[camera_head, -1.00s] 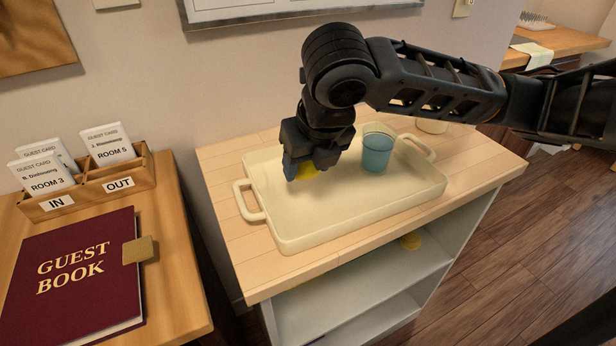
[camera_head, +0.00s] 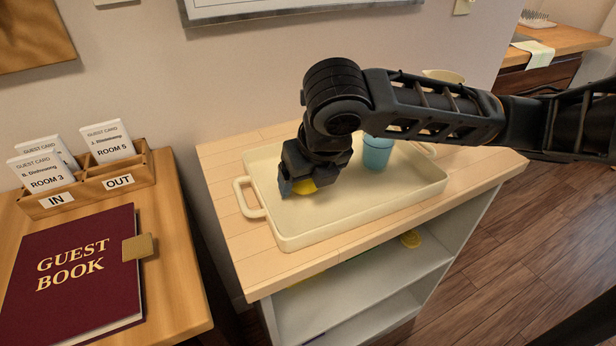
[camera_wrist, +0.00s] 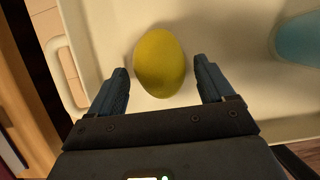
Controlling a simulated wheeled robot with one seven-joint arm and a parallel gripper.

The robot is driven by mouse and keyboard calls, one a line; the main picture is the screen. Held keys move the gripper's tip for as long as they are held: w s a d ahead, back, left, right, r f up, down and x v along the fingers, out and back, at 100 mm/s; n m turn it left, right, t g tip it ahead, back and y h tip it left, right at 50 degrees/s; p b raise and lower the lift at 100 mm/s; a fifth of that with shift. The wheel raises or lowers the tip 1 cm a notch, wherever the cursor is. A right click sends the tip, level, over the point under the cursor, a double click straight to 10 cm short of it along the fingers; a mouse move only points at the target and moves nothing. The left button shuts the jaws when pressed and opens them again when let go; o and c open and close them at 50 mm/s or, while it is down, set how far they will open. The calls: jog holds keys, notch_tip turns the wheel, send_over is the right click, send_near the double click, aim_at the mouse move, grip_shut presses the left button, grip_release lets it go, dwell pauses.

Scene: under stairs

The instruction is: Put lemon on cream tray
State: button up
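The yellow lemon (camera_head: 304,187) is over the left part of the cream tray (camera_head: 340,218), low and seemingly resting on its floor. In the wrist view the lemon (camera_wrist: 160,62) lies between my gripper's two blue-tipped fingers (camera_wrist: 161,80), with a gap on each side. My gripper (camera_head: 299,187) points down at the tray and is open around the lemon. In the head view it hides part of the lemon, so contact with the tray is not clear.
A blue cup (camera_head: 377,153) stands on the tray to the right of my gripper, partly hidden by my arm. The tray sits on a wooden-topped shelf unit (camera_head: 260,268). A guest book (camera_head: 75,265) and card holder (camera_head: 95,185) are on a table to the left.

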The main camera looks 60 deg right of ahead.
jog(key=p+v, duration=0.3)
jog(key=v, duration=0.4)
jog(key=shift+r+p, duration=0.3)
jog(key=shift+r, duration=0.1)
jog(key=shift+s+a, duration=0.1)
